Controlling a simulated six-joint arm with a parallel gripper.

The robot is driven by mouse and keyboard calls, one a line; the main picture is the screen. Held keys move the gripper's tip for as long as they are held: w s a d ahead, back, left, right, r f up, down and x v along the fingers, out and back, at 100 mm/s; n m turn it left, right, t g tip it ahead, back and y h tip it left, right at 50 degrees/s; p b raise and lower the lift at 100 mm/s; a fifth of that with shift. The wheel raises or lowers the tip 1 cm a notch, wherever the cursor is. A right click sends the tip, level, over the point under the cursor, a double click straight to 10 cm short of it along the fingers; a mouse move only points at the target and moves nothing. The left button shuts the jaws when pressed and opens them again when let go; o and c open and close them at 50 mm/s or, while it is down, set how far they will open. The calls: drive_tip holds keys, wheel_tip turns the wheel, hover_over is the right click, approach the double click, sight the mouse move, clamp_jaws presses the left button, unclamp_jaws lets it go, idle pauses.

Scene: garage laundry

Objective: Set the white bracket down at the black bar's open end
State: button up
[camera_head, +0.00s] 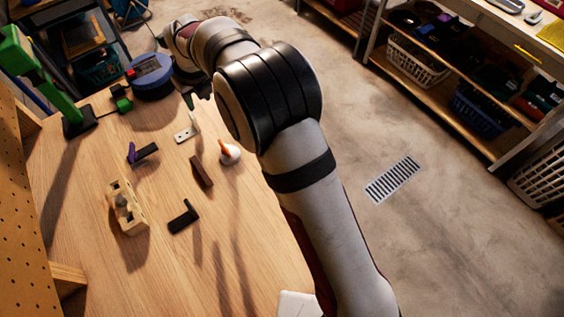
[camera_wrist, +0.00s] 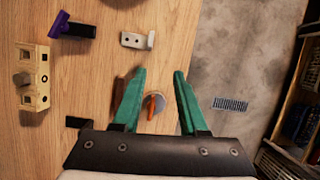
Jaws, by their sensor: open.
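The white bracket (camera_head: 186,133) lies on the wooden table, with two dark holes in its flat plate and a raised part at its right end. It also shows near the top of the wrist view (camera_wrist: 133,40). The black bar (camera_head: 147,154) lies to its left, with a purple bracket (camera_head: 131,153) at its left end. The bar's right end is bare and points towards the white bracket, with a gap between them. My gripper (camera_wrist: 160,72) has green fingers, spread apart and empty, above the table. In the head view my arm partly hides it.
A brown bar (camera_head: 202,172), an orange-and-white object (camera_head: 229,153), a black L-shaped piece (camera_head: 184,216) and a wooden block (camera_head: 127,212) with a grey knob stand nearby. A blue round object (camera_head: 152,82) and a green post (camera_head: 40,75) are at the far side.

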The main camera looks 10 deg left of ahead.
drive_tip(key=s+d+r+n+g+h, duration=0.1)
drive_tip(key=s+d+r+n, duration=0.25)
drive_tip(key=d, duration=0.45)
drive_tip(key=s+d+r+n, duration=0.3)
drive_tip(key=s+d, duration=0.1)
drive_tip(key=d, duration=0.5)
drive_tip(key=s+d+r+n+g+h, duration=0.1)
drive_tip(key=s+d+r+n, duration=0.25)
drive_tip(key=d, duration=0.45)
drive_tip(key=s+d+f+n, duration=0.1)
drive_tip(key=s+d+n, duration=0.2)
drive_tip(key=s, duration=0.3)
drive_tip(key=s+d+f+n, duration=0.1)
drive_tip(key=s+d+n, duration=0.2)
drive_tip(key=s, duration=0.3)
drive_tip(key=s+d+f+n+g, duration=0.1)
drive_tip(key=s+d+n, duration=0.1)
drive_tip(key=s+n, duration=0.2)
drive_tip(key=s, duration=0.2)
drive_tip(key=shift+s+d+y, duration=0.35)
drive_tip(key=shift+d+y, duration=0.05)
